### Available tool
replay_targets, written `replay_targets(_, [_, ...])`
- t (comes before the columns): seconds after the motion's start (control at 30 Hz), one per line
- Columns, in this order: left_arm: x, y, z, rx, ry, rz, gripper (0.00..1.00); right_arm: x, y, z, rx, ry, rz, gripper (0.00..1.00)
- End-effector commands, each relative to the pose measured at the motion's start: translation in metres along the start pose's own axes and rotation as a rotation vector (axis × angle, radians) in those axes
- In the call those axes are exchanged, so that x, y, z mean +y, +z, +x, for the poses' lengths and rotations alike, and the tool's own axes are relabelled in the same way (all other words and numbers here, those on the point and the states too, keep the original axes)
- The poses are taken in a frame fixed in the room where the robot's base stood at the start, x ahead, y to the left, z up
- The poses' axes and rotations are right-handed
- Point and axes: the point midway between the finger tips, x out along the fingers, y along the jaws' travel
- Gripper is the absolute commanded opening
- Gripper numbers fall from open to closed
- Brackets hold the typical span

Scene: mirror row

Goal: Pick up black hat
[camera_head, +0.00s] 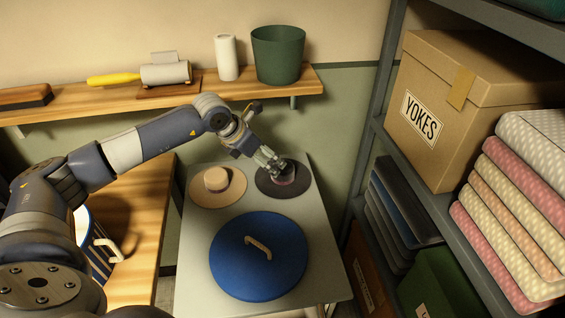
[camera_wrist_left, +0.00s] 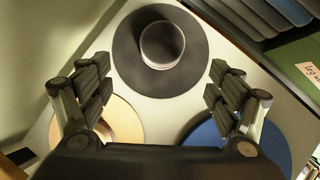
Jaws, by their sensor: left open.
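The black hat (camera_head: 298,187) lies brim down at the far right of the small grey table (camera_head: 193,270). In the head view my left gripper (camera_head: 276,172) is over it and hides part of its crown. In the left wrist view the hat (camera_wrist_left: 126,55) shows whole, with a wide dark brim and a round crown with a paler side. My left gripper (camera_wrist_left: 158,92) is open and empty there, its fingers spread apart, with the hat's crown ahead between them. I cannot tell from these views whether a finger touches the hat. My right gripper is not in view.
A tan hat (camera_head: 232,193) lies left of the black hat. A big blue lid (camera_head: 232,262) with a rope-like handle lies in front. A wooden wall shelf (camera_head: 215,90) is behind; a metal rack (camera_head: 372,122) with a YOKES box (camera_head: 480,75) stands right.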

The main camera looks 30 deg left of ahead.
Motion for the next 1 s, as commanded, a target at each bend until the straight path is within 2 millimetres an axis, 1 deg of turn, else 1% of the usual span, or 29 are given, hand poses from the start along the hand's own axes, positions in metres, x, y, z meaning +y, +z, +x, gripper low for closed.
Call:
replay_targets(0.07, [0.0, 0.0, 0.0, 0.0, -0.001, 0.0, 0.84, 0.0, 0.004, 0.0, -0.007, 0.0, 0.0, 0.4])
replay_targets(0.17, [0.0, 0.0, 0.002, 0.001, -0.001, -0.001, 0.84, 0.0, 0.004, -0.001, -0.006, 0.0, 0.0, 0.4])
replay_targets(0.23, [-0.001, 0.0, 0.007, 0.002, -0.003, -0.002, 0.84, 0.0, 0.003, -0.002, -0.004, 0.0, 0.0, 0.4])
replay_targets(0.4, [-0.002, 0.001, 0.034, 0.002, -0.003, -0.003, 0.84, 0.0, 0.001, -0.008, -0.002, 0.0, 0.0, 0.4])
replay_targets(0.5, [-0.002, 0.001, 0.047, 0.001, -0.003, -0.002, 0.84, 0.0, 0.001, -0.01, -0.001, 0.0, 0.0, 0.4])
replay_targets(0.67, [-0.001, 0.001, 0.057, 0.0, -0.001, -0.001, 0.84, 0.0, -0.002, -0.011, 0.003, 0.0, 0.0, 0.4])
replay_targets(0.77, [-0.004, 0.004, 0.063, 0.001, -0.003, -0.002, 0.84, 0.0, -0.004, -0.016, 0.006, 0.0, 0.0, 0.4])
replay_targets(0.93, [-0.01, 0.011, 0.084, 0.001, -0.003, -0.001, 0.84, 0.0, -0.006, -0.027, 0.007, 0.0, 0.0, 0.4])
replay_targets(1.0, [-0.009, 0.01, 0.093, 0.0, -0.002, -0.003, 0.84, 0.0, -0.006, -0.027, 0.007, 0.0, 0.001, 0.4])
